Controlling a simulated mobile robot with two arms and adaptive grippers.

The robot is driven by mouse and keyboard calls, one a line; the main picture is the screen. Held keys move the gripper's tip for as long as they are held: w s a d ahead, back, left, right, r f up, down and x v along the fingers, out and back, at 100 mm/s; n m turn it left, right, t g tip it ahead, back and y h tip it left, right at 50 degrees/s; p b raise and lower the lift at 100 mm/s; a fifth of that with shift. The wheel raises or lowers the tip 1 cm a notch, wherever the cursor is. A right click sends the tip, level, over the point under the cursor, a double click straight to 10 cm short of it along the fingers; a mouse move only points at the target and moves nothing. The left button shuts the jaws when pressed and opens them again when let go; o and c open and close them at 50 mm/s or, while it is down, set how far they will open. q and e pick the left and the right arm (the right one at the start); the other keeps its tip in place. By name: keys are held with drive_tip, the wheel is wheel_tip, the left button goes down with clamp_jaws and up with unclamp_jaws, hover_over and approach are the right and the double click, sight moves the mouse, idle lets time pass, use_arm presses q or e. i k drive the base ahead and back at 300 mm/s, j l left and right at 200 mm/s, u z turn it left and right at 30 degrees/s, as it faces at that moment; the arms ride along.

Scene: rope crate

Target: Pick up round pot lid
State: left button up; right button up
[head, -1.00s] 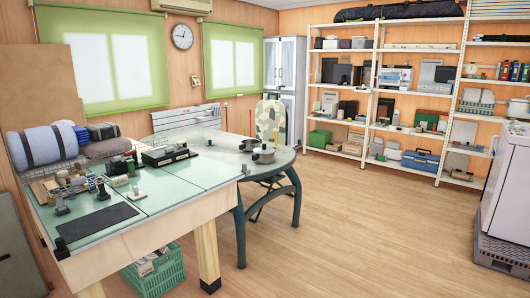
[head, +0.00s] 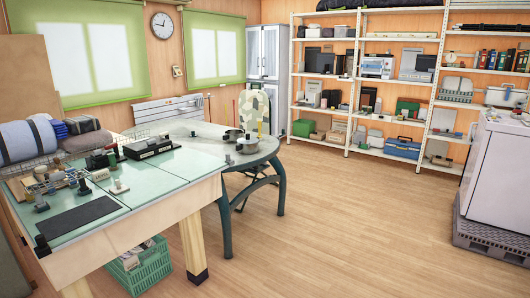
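Neither of my grippers is in the head view. On the round grey table (head: 207,131) stand a dark grey pot (head: 233,135) and, close to its right, a second grey pot-like piece (head: 248,146). They are too small to tell whether one of them is a round pot lid or carries one. A small dark knob-like thing (head: 193,133) sits further left on the same table. A pale pot (head: 506,97) stands on the shelf at the far right; its top is too small to make out clearly.
A glass-topped workbench (head: 150,180) with tools and a dark mat (head: 78,218) stands in the left foreground. A green crate (head: 140,270) is under it. Loaded shelves (head: 425,110) line the back wall. A white appliance (head: 498,170) stands on a dark pallet (head: 490,242) at right. The middle floor is clear.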

sight(247, 140)
drive_tip(key=i, duration=3.85)
